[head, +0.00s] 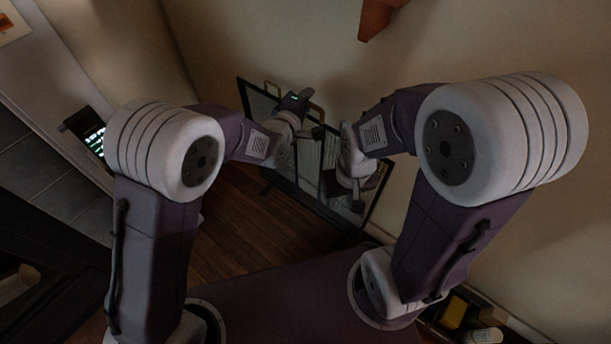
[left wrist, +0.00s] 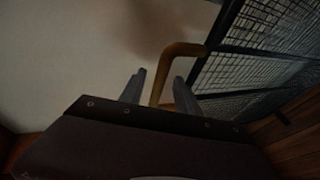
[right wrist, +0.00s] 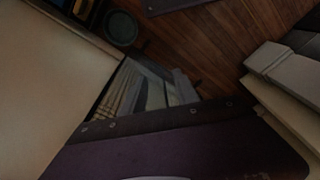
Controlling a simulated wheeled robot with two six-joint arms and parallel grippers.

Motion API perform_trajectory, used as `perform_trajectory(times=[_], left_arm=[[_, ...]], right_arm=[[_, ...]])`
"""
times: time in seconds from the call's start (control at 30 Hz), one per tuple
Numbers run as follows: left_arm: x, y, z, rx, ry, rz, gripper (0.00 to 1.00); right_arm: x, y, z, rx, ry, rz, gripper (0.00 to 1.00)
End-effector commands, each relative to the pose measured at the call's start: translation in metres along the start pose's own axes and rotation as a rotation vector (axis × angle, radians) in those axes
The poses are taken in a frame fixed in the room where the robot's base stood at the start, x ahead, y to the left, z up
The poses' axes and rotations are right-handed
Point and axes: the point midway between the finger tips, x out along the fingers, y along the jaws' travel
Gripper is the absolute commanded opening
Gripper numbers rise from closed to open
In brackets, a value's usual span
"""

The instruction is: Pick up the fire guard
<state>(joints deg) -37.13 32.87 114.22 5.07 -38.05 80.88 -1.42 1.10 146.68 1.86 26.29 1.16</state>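The fire guard (head: 305,185) is a black-framed mesh screen with tan handles, standing near the wall in the corner. Its mesh fills the upper right of the left wrist view (left wrist: 262,55). My left gripper (head: 297,98) is at its top edge. In the left wrist view, a tan handle (left wrist: 185,49) runs down between the two separated grey fingers (left wrist: 160,85). Contact with the handle is unclear. My right gripper (head: 345,190) is in front of the guard's right part.
Pale walls (head: 510,100) close in behind and to the right. The wooden floor (head: 240,225) is open in front of the guard. A dark device with a lit screen (head: 88,130) is at left. Small items, including a yellow one (head: 455,312), lie at lower right.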

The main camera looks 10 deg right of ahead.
Motion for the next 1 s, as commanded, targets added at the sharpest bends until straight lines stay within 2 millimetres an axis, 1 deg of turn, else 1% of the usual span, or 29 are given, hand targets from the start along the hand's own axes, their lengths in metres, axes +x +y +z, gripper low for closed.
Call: perform_trajectory(times=[0.2, 0.27, 0.3, 0.33, 0.37, 1.0], left_arm=[[0.0014, 0.0012, -0.0002, 0.0, 0.0, 0.001, 0.39], [0.0013, 0.0012, -0.0002, 0.0, 0.0, 0.001, 0.22], [0.0013, 0.0011, -0.0002, 0.0, 0.0, 0.0, 0.11], [0.0012, 0.0012, -0.0002, 0.0, 0.0, 0.001, 0.03], [0.0012, 0.0011, -0.0002, 0.0, 0.0, 0.0, 0.0], [0.001, 0.0009, 0.0, -0.002, 0.0, 0.0, 0.0]], right_arm=[[-0.0003, 0.0, -0.0001, 0.0, 0.0, 0.0, 0.36], [-0.0003, 0.0, -0.0001, 0.0, 0.0, 0.0, 0.36], [-0.0003, 0.0, -0.0001, 0.0, 0.0, 0.0, 0.36], [-0.0003, 0.0, -0.0001, 0.0, 0.0, 0.0, 0.36], [-0.0003, 0.0, -0.0001, 0.0, 0.0, 0.0, 0.36], [-0.0003, 0.0, -0.0001, 0.0, 0.0, 0.0, 0.36]])
